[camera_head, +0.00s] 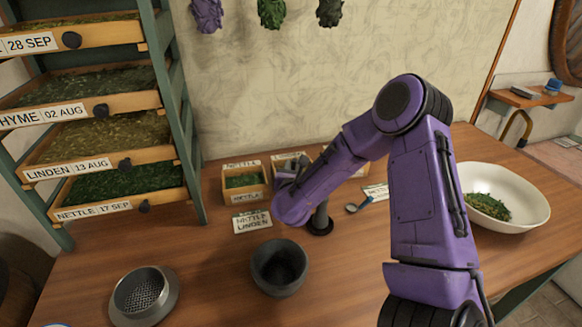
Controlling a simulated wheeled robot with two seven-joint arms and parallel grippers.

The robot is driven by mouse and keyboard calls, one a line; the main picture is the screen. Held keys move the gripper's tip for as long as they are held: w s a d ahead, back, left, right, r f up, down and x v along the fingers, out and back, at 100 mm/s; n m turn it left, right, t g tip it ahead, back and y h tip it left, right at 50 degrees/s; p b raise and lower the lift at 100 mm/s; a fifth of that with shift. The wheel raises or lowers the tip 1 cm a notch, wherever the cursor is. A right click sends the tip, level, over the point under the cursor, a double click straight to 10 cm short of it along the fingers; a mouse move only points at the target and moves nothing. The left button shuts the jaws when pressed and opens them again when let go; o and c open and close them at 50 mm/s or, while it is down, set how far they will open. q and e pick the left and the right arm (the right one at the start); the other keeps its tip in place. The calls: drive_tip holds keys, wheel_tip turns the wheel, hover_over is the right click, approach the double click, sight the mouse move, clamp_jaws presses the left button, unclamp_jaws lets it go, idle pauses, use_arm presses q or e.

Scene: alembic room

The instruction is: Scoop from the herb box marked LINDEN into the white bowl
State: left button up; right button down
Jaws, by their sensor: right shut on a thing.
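The white bowl (533,205) stands on the right of the table, with green and brownish herb bits in it. My right gripper (288,172) is at the middle box of a row at the back wall, partly hidden by my wrist. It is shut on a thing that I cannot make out. That box's label is hidden. The left box (245,195) of the row is marked NETTLE and holds green herb. A third box (332,160) is mostly behind my arm. A rack drawer (75,173) is marked LINDEN 13 AUG. My left gripper is out of view.
A dark mortar (279,268) and a metal sieve (143,295) stand at the front. A card (252,222) reads NETTLE LINDEN. A green drawer rack (178,110) stands left.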

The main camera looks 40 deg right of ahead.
drive_tip(key=r+p, duration=0.4)
drive_tip(key=r, duration=0.2)
drive_tip(key=shift+w+r, duration=0.2)
drive_tip(key=shift+d+r+p, duration=0.1)
drive_tip(key=shift+r+p, duration=0.55)
